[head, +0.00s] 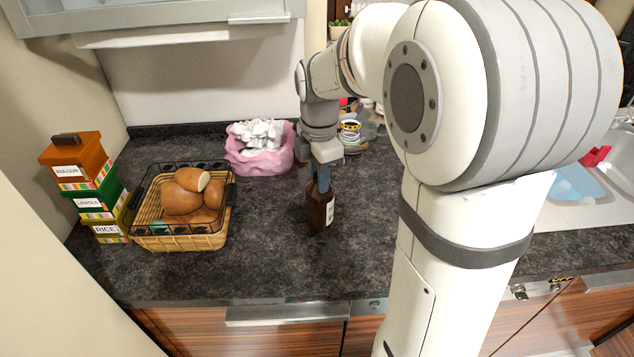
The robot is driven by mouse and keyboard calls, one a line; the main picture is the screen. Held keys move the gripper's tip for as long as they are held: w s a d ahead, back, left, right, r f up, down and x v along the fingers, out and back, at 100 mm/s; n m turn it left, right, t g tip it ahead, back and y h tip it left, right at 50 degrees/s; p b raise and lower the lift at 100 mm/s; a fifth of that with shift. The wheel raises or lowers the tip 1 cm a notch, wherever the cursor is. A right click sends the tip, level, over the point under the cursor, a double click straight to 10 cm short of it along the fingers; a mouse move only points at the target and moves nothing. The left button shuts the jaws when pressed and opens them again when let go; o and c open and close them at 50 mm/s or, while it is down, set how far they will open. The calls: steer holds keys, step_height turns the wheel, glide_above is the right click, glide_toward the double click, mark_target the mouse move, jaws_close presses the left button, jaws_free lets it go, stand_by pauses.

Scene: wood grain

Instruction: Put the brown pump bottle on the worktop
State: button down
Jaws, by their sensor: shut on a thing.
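The brown pump bottle (320,208) is upright at the middle of the dark worktop (270,262), with a white label on its right side. My gripper (320,180) comes down from above and is shut on the bottle's upper part. The gripper hides the pump top. The bottle's base appears at or very near the worktop surface; I cannot tell for certain whether it touches.
A wicker basket (180,240) of bread and stacked labelled boxes (88,188) stand left. A pink bowl (262,162) with white contents is behind. Jars (349,132) stand behind the gripper. A sink (580,185) is right. The worktop in front of the bottle is clear.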

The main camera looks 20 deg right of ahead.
steer(key=shift+f, duration=0.95)
steer(key=shift+f, duration=0.15)
steer(key=c, duration=1.1)
jaws_free()
steer(key=shift+c, duration=0.2)
